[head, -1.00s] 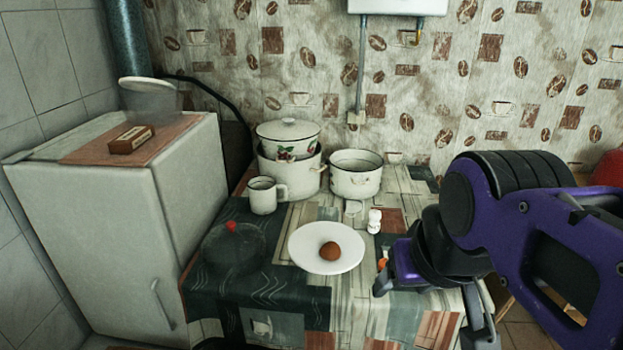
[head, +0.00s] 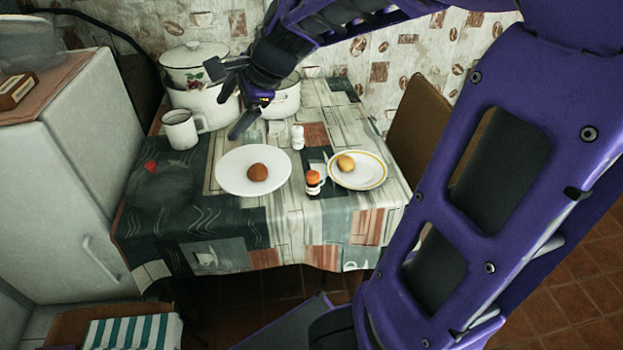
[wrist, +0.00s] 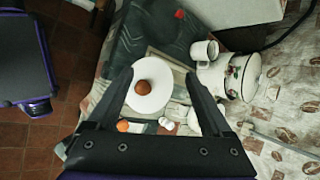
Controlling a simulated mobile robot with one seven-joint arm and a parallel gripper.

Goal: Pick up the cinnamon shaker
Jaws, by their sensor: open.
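The small shaker with an orange cap and dark label (head: 313,181) looks like the cinnamon shaker; its label is too small to read. It stands upright on the table between two plates. Its orange cap also shows in the wrist view (wrist: 122,125), close to the left finger's side. A plain white shaker (head: 298,137) stands behind it. My gripper (head: 225,100) is open and empty, in front of the pots and above the table, left of and farther back than the orange-capped shaker. In the wrist view my open fingers (wrist: 159,75) frame the white plate from above.
A white plate (head: 227,183) with a brown bun lies left of the shaker, and a yellow-rimmed plate (head: 368,183) with a pale bun lies right. A mug (head: 180,130), pots (head: 195,62) and a dark lid with a red knob (head: 165,182) stand left. A chair (head: 415,130) is at right.

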